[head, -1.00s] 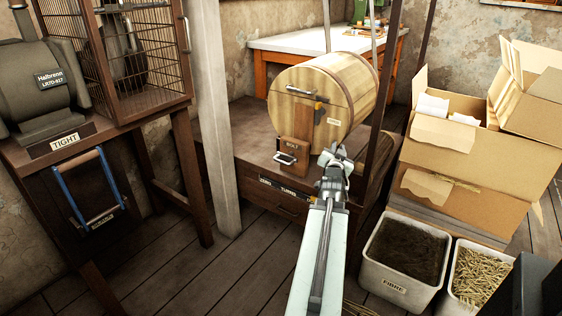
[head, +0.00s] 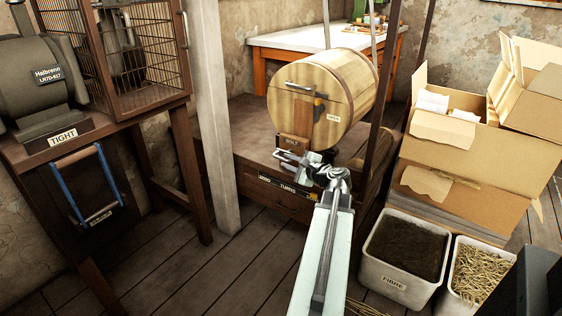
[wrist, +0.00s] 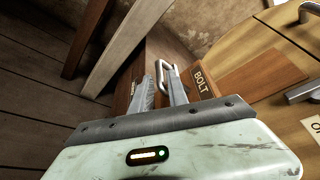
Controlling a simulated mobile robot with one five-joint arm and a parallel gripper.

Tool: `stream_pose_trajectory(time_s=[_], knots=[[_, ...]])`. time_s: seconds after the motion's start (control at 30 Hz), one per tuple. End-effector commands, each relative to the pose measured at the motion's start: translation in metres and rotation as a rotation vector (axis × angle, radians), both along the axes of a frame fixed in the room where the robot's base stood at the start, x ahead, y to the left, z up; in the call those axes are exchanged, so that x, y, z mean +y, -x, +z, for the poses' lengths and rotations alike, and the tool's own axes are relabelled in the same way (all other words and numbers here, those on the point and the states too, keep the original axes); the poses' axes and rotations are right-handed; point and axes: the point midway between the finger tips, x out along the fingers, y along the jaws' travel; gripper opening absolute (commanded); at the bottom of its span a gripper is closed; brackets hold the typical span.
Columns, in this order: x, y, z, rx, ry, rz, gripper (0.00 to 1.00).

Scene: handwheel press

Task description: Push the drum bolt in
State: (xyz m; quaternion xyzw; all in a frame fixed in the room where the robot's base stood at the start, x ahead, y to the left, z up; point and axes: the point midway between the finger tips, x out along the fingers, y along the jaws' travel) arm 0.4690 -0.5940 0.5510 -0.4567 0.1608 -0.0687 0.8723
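The wooden drum (head: 352,85) lies on its side on a low dark bench, its round end facing me. A brown block labelled BOLT (head: 292,141) is on the lower part of that end, and it also shows in the wrist view (wrist: 240,84). The bolt's metal U-shaped handle (wrist: 164,66) sticks out beside the label. My gripper (wrist: 161,80) is at the handle, with its fingers apart. One side of the handle shows between the fingertips; I cannot tell whether they touch it. In the head view, my gripper (head: 290,160) hides most of the handle.
A pale post (head: 217,120) stands left of the drum, and a dark upright (head: 385,80) stands to its right. A cage and machine stand on a table at the left. Cardboard boxes (head: 465,165) and a FIBRE bin (head: 398,285) are at the right.

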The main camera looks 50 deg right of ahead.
Motion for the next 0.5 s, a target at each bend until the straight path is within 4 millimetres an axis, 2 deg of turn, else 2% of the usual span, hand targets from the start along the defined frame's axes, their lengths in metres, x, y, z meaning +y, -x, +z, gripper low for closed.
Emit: stream_pose_trajectory(time_s=[0.03, 0.2, 0.5], knots=[[-0.004, -0.011, -0.005, 0.001, 0.0, 0.003, 0.2], [-0.01, -0.033, -0.009, 0.002, 0.001, 0.002, 0.2], [-0.011, -0.04, -0.01, 0.002, 0.002, 0.0, 0.2]])
